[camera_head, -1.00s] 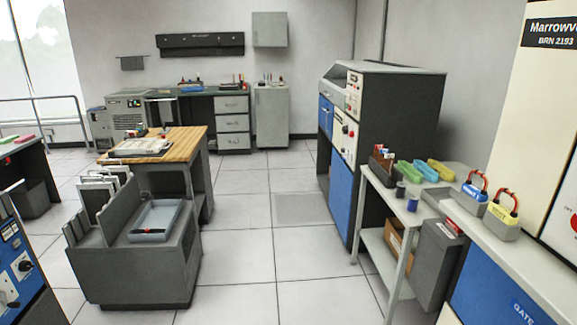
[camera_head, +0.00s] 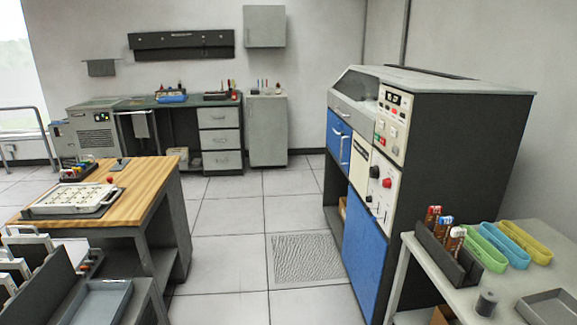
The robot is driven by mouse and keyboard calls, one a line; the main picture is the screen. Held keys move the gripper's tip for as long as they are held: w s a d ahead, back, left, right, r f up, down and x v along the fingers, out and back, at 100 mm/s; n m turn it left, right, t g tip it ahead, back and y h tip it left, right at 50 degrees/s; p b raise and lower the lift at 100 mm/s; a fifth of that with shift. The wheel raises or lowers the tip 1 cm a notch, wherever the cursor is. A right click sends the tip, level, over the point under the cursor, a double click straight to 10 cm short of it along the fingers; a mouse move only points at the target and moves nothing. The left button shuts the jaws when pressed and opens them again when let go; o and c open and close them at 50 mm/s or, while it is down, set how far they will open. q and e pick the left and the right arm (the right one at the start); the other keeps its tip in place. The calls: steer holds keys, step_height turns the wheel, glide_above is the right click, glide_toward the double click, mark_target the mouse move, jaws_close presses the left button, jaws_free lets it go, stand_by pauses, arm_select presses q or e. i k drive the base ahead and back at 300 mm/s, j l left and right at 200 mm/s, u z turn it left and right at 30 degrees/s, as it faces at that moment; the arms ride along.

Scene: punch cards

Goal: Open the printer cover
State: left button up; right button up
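A tall dark grey machine with blue and cream front panels (camera_head: 372,180), which may be the printer, stands right of the middle. Its sloped top has a grey lid or cover (camera_head: 350,112) over the front opening, and I cannot tell for sure which part is the printer cover. A control panel (camera_head: 391,124) with buttons and a display sits at its upper right front. A blue door (camera_head: 338,141) with a handle looks shut. Neither of my grippers is in view.
A wooden-topped table (camera_head: 135,190) stands at the left, with grey bins in front of it. A side table (camera_head: 520,270) with colored trays stands at the lower right. Open tiled floor (camera_head: 225,215) runs between them, with a textured floor panel (camera_head: 305,258) before the machine.

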mark_target(343, 97)
steer(key=i, duration=1.1)
steer(key=i+j+z, duration=0.1)
steer(key=i, duration=1)
